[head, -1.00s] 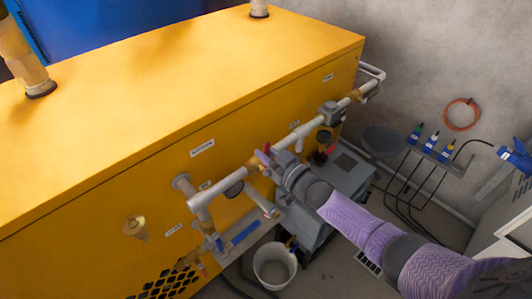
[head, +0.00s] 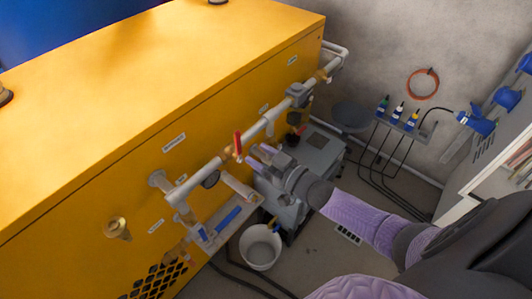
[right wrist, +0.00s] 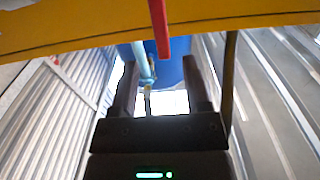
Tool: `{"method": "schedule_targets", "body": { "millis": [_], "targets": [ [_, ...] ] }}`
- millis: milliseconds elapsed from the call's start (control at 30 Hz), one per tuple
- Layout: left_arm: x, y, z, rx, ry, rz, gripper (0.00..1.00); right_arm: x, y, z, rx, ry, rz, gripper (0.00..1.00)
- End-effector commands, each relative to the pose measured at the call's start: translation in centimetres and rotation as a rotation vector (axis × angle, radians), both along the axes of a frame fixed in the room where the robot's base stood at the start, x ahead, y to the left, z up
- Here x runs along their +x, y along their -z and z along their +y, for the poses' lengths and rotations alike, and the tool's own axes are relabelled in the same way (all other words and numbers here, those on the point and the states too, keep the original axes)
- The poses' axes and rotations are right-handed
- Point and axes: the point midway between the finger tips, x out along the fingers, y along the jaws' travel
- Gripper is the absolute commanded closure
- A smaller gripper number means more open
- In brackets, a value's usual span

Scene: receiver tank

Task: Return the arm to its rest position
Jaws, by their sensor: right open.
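My right arm (head: 365,220) comes in from the lower right of the head view. Its gripper (head: 255,161) is open, close to the white pipe (head: 207,172) on the yellow housing. A red valve lever (head: 238,146) stands roughly upright on that pipe, just left of the fingertips. In the right wrist view both fingers of the gripper (right wrist: 161,90) are apart, with no object clearly held. A red lever (right wrist: 160,28) shows beyond them at the top. Contact between fingers and lever cannot be told. My left gripper is not in view.
The yellow housing (head: 150,100) fills the left. A white bucket (head: 260,248) stands on the floor below the pipes. A grey unit (head: 315,155) is behind my gripper. Bottles sit on a wall rack (head: 402,122), and an orange coil (head: 423,84) hangs above.

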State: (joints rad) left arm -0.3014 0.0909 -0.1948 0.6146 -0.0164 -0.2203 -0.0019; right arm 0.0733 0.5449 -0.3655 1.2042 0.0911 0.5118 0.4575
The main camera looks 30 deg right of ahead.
Motion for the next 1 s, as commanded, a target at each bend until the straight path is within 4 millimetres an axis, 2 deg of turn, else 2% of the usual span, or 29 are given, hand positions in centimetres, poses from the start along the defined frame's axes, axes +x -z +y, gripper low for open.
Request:
{"method": "schedule_targets", "body": {
  "millis": [100,200,600,667,767,833,867,900,967,1000],
  "targets": [
    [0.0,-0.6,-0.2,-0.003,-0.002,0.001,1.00,-1.8,-0.1,-0.7,0.000,0.000,0.002,0.40],
    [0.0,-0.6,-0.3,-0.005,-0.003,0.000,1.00,-2.5,-0.1,-0.9,0.001,0.001,-0.001,0.40],
    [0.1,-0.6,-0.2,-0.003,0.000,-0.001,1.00,-2.6,0.1,-0.9,0.001,0.001,0.000,0.40],
    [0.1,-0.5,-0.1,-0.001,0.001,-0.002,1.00,-2.8,0.9,-1.0,-0.007,0.013,0.022,0.40],
    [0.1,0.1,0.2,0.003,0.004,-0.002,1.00,-4.7,6.4,-1.5,-0.062,0.085,0.174,0.40],
    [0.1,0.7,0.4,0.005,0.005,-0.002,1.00,-7.9,12.6,-1.9,-0.131,0.152,0.363,0.40],
    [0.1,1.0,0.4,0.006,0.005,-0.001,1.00,-9.8,15.4,-1.9,-0.163,0.176,0.455,0.40],
    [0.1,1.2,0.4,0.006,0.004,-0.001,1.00,-12.6,18.8,-1.8,-0.208,0.198,0.579,0.40],
    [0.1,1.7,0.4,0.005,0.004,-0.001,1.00,-17.4,23.2,-1.3,-0.268,0.216,0.762,0.40],
    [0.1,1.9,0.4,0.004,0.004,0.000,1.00,-20.7,25.6,-0.8,-0.307,0.215,0.880,0.40]
  ]
}}
